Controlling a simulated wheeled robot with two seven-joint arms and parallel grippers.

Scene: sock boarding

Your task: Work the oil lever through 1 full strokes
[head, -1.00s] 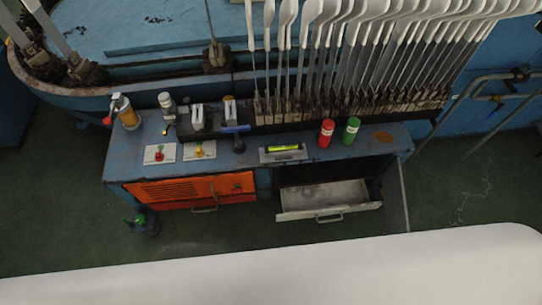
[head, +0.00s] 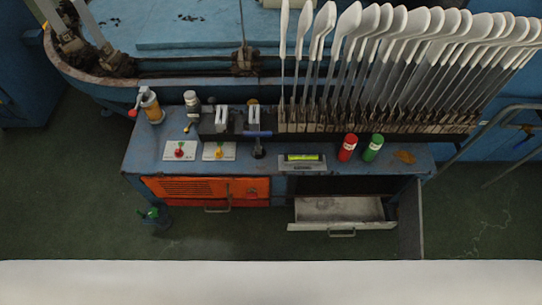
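An amber oiler (head: 152,108) with a grey top stands at the back left corner of the blue bench. A short lever with a red knob (head: 133,113) sticks out from its left side; this looks like the oil lever. A separate black lever with a blue crossbar handle (head: 258,134) stands near the middle of the bench. Neither of my grippers is in view, and nothing touches the oiler or its lever.
The blue bench (head: 140,155) carries red and yellow knobs on white plates, a lit display (head: 302,160), a red can (head: 348,147) and a green can (head: 373,147). A drawer (head: 340,210) stands open below. White sock boards (head: 400,50) rise behind.

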